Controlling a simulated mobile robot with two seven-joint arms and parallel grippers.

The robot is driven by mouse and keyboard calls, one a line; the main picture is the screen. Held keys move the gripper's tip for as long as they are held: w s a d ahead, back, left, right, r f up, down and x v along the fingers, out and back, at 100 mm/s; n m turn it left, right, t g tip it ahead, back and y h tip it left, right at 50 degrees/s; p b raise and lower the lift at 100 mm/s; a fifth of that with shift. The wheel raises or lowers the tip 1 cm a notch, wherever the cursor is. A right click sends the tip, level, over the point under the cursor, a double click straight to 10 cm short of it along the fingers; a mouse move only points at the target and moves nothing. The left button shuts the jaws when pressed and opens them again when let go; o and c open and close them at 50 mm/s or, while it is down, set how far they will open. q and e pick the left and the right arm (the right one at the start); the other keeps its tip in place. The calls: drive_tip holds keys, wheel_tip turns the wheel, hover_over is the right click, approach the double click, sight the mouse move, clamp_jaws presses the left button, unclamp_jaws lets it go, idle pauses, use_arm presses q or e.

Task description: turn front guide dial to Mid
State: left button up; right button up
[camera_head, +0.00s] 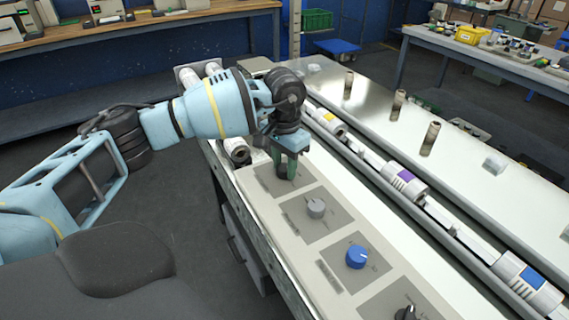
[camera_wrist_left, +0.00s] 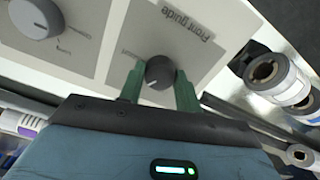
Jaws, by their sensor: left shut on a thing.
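The front guide dial (camera_wrist_left: 160,72) is a dark round knob with a pale pointer mark on a grey square plate. The printed words "Front guide" (camera_wrist_left: 181,18) show above it in the left wrist view. My left gripper (camera_wrist_left: 159,84) has its green fingers on both sides of the dial and is shut on it. In the head view, my left gripper (camera_head: 287,166) points down at the farthest plate of the panel, and its fingers mostly hide the dial. The scale words around the dial are too small or covered to read. My right gripper is in neither view.
A grey dial (camera_head: 316,208), a blue dial (camera_head: 356,256) and a black dial (camera_head: 405,312) sit nearer on the same panel. White rolls with coloured labels, such as the purple one (camera_head: 404,183), lie along the right. A roll (camera_head: 236,151) stands left of the gripper.

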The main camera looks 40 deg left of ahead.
sight(284, 167)
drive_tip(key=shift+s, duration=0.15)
use_arm(q)
drive_tip(key=o, duration=1)
drive_tip(key=shift+c, duration=0.2)
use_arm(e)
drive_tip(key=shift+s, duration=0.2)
use_arm(q)
drive_tip(key=shift+r, duration=3.95)
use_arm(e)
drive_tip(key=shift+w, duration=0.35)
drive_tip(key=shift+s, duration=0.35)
